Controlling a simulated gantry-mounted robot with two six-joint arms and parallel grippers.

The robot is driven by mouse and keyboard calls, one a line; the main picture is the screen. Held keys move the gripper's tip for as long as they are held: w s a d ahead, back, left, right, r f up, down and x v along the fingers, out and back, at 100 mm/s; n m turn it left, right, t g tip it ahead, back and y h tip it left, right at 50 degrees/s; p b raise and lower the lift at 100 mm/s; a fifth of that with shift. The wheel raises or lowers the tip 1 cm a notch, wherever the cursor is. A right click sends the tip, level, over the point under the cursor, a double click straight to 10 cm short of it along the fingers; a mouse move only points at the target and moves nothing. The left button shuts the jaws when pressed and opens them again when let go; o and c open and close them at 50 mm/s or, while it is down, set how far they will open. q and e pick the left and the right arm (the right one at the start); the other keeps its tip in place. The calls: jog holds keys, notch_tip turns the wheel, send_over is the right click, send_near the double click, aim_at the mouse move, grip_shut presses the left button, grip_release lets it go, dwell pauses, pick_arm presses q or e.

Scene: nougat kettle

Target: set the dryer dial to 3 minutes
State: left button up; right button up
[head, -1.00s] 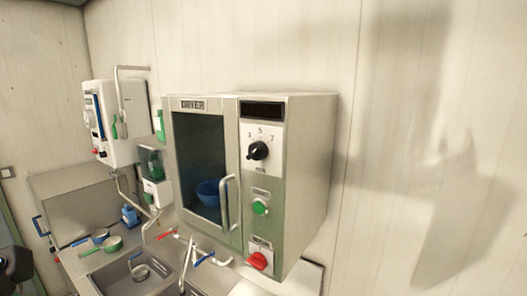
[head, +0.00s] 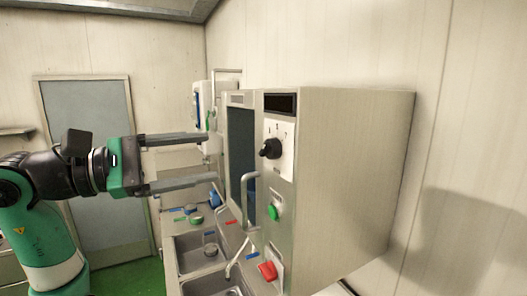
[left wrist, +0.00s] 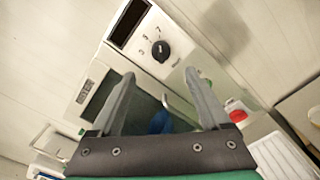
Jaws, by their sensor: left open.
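The dryer is a grey metal box (head: 350,150) on the wall, with a dark door window and a control panel on its front. Its dial is a black knob (head: 271,149) on a white plate below a dark display. In the left wrist view the dial (left wrist: 161,50) shows with the marks 3, 5 and 7 around it; I cannot tell surely which mark it points to. My left gripper (head: 211,159) is open and empty, to the left of the dryer front and apart from the knob. In the left wrist view its fingers (left wrist: 160,75) stand below the dial. My right gripper is not in view.
Below the dial are a green button (head: 274,211) and a red knob (head: 267,271). A door handle (head: 246,205) juts out from the dryer. A grey door (head: 90,160) stands at the far left.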

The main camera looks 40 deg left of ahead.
aim_at(263, 149)
pick_arm(q)
jog(key=p+x, duration=0.3)
jog(key=x, duration=0.7)
jog(key=shift+w+d+p, duration=0.2)
jog(key=shift+w+p, duration=0.1)
jog(key=shift+p, duration=0.1)
jog(key=shift+w+d, duration=0.1)
jog(key=shift+w, duration=0.3)
grip_shut()
